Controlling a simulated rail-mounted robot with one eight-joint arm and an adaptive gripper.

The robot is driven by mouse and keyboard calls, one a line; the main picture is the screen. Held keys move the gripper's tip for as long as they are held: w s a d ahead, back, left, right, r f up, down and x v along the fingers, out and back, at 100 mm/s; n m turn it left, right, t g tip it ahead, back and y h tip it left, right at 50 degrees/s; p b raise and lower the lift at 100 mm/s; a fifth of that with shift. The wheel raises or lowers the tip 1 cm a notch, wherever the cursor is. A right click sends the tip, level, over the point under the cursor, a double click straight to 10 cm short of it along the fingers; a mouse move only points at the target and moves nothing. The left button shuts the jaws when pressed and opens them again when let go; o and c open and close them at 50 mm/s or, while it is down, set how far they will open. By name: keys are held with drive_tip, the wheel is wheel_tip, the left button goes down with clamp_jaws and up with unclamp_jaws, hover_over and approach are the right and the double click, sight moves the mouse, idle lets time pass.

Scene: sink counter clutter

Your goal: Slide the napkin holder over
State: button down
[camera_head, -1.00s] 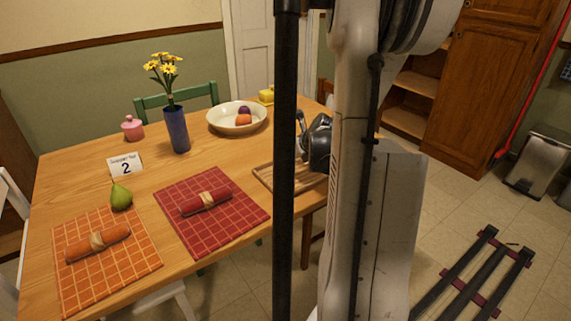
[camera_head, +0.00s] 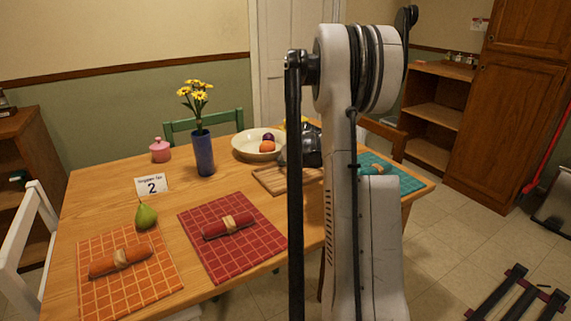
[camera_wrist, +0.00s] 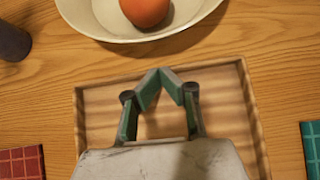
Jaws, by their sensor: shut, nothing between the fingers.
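I cannot pick out a napkin holder for certain. Rolled napkins with pale bands lie on the placemats: an orange one (camera_head: 105,266), a red one (camera_head: 215,230) and a teal one (camera_head: 368,170) partly behind my arm. A shallow wooden tray (camera_head: 268,182) lies in front of the bowl; its rim shows in the wrist view (camera_wrist: 80,125). My gripper (camera_wrist: 162,78) is shut and empty, with its fingertips together above the tray. In the head view my arm hides part of the tray and the fingertips.
A cream bowl (camera_head: 243,153) with fruit stands just beyond the tray. A blue vase (camera_head: 204,155) of yellow flowers, a pink lidded jar (camera_head: 160,152), a number card (camera_head: 152,184) and a green pear (camera_head: 146,216) stand further left. Bare tabletop lies between the tray and vase.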

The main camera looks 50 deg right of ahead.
drive_tip(key=shift+s, duration=0.15)
drive_tip(key=shift+s+a, duration=0.15)
drive_tip(key=shift+s, duration=0.15)
drive_tip(key=s, duration=0.1)
drive_tip(key=s+a, duration=0.1)
drive_tip(key=shift+s, duration=0.35)
drive_tip(key=p+v, duration=0.2)
drive_tip(key=v, duration=0.8)
drive_tip(key=shift+s, duration=0.15)
